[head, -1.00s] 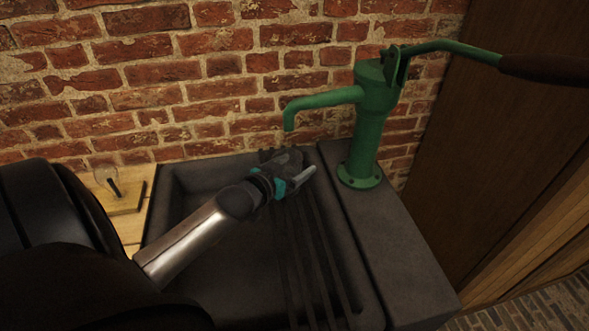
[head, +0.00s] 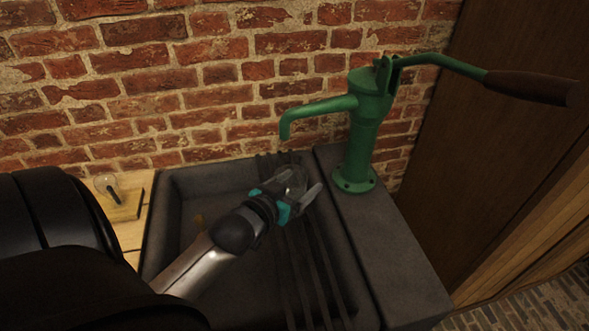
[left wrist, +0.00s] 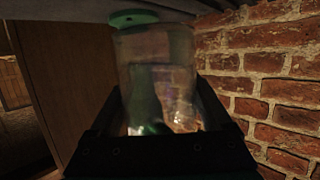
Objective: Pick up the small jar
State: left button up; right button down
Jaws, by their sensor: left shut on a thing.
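A small clear glass jar (head: 291,180) is between the fingers of my left gripper (head: 297,196), over the dark stone sink in the head view. The left gripper is shut on it. In the left wrist view the jar (left wrist: 158,75) fills the middle, with the gripper's dark body below it. Brick and green show through its glass. I cannot tell whether it still touches the bars below. My right gripper is not in view.
A green hand pump (head: 362,130) stands on the ledge right of the sink (head: 170,215), its spout close behind the gripper. Dark bars (head: 318,270) cross the sink. A brick wall (head: 150,80) closes the back.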

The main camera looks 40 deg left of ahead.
pick_arm(q)
jog(key=s+d, duration=0.7)
jog(key=d, duration=0.2)
dwell(0.4)
jog(key=shift+s+d+r, duration=0.1)
dwell(1.2)
